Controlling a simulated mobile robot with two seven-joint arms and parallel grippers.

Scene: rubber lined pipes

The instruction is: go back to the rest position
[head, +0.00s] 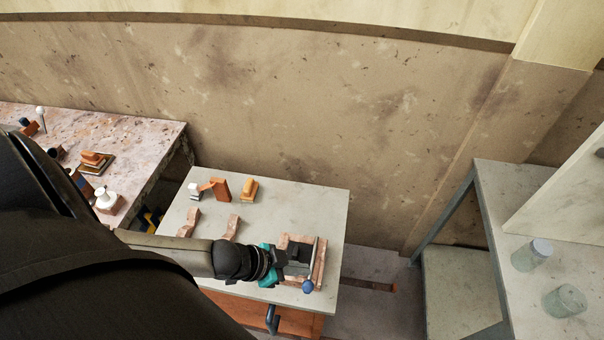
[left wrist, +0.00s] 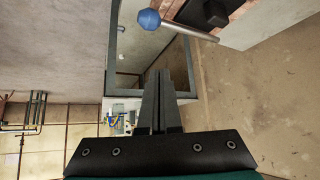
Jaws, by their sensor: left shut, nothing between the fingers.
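My left arm reaches in from the left over the small light table (head: 275,195) in the head view. Its gripper (head: 297,256) is above the right part of that table, by a reddish-brown board (head: 320,262). In the left wrist view the two fingers (left wrist: 164,76) are together with nothing between them. The blue ball (left wrist: 148,19) and a dark block (left wrist: 208,13) show at the top of the wrist view, apart from the fingers. My right gripper is not in view.
Orange and tan blocks (head: 221,188) and two wavy pinkish pieces (head: 230,228) stand on the small table. A stained table (head: 125,135) with several items is at left. A grey bench (head: 500,190) with two glass jars (head: 565,300) is at right. Floor shows between.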

